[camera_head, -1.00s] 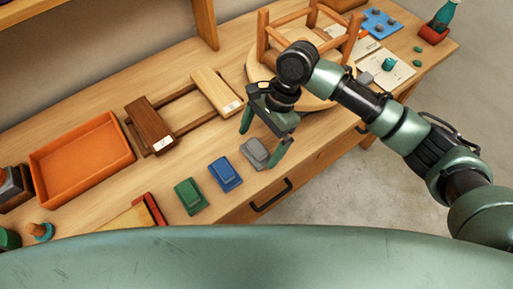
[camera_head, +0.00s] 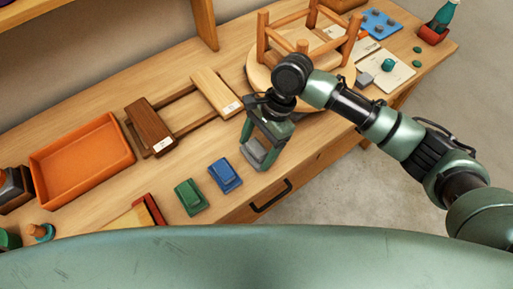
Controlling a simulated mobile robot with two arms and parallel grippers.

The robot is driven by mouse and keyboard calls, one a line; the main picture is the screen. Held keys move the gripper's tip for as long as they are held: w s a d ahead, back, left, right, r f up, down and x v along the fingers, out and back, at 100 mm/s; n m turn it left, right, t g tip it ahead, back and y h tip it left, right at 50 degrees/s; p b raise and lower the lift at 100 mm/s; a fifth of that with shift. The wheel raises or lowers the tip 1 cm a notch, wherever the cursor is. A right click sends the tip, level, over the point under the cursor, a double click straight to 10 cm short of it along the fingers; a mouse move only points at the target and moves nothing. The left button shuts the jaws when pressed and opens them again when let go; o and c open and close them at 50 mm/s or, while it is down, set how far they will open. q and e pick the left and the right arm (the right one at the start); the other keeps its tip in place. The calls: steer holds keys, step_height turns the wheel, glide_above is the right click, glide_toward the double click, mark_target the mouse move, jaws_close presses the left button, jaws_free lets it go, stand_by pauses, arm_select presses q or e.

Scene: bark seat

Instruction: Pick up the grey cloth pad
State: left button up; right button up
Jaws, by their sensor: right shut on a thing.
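The grey cloth pad (camera_head: 257,151) is at the front edge of the wooden workbench, right of the blue pad (camera_head: 225,175) and the green pad (camera_head: 191,197). My right gripper (camera_head: 255,158) is shut on the grey pad, with one finger on each side of it. The fingers hide part of the pad. I cannot tell whether it still touches the bench top. My left gripper is not in view.
An upturned wooden stool (camera_head: 345,75) stands behind my right arm. A sliding wooden frame (camera_head: 180,95) and an orange tray (camera_head: 83,160) lie to the left. A black drawer handle (camera_head: 271,196) is on the bench front.

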mark_target(256, 147)
step_height(256, 147, up, 20)
steer(key=shift+b, duration=0.3)
